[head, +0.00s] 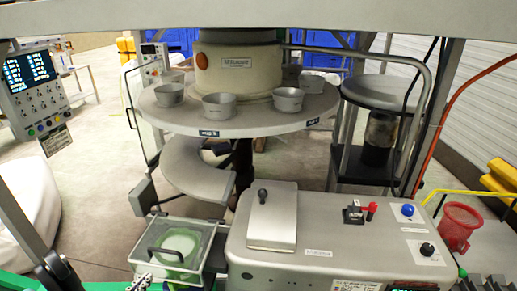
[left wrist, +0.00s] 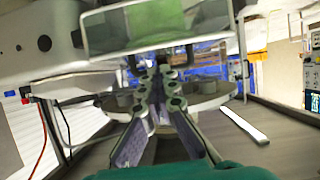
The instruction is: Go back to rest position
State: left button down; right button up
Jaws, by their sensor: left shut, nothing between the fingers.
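My left gripper (head: 140,284) shows only at the bottom edge of the head view, just in front of a clear lidded box. In the left wrist view its two long ridged fingers (left wrist: 156,92) are together, with nothing between them. Grey ridged parts at the bottom right corner of the head view look like the tips of my right gripper (head: 485,284). They are cut off by the frame, so I cannot tell whether they are open or shut.
The clear box (head: 202,236) with a black handle stands beside a grey machine (head: 330,238) with a lever and knobs. A red mug (head: 458,222) is to its right. Behind, a round table (head: 240,124) carries several metal cups. A control panel (head: 32,85) stands at left.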

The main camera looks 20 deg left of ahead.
pick_arm(q)
jog(key=w+d+f+m+g+h, duration=0.1)
jog(key=w+d+g+h, duration=0.35)
jog(key=d, duration=1.05)
jog(key=d+r+m+g+y, duration=0.1)
jog(key=d+r, duration=0.4)
jog(key=d, duration=0.7)
jog(key=shift+y, duration=0.55)
